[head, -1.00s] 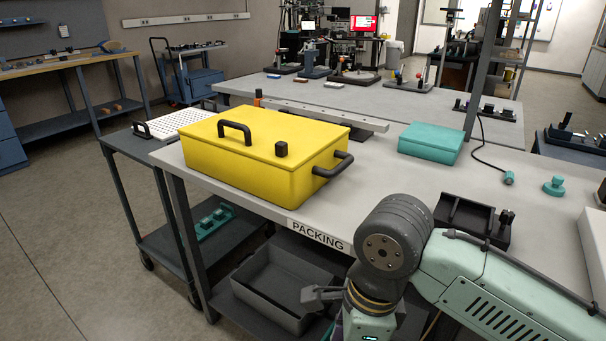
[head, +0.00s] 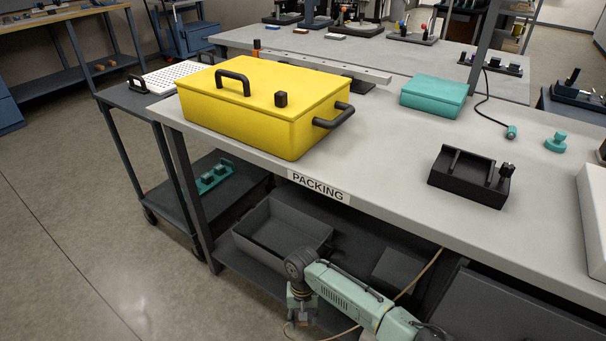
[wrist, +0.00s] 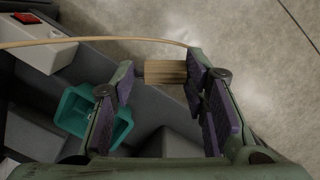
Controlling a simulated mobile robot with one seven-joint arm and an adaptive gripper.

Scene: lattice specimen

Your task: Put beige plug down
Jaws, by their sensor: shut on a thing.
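The beige plug (wrist: 166,72) is a short, wood-toned block between the purple-padded fingers of my gripper (wrist: 160,88) in the wrist view. My gripper is shut on it, and blurred floor shows beyond. In the head view my gripper (head: 301,314) hangs low in front of the packing bench (head: 400,215), near its lower shelf. The plug is too small there to make out clearly.
A grey open bin (head: 283,230) sits on the lower shelf. A teal open container (wrist: 72,118), a white box with a red switch (wrist: 38,45) and a tan cable (wrist: 110,40) lie near my gripper. The yellow case (head: 262,100) and black holder (head: 470,178) stand on the bench.

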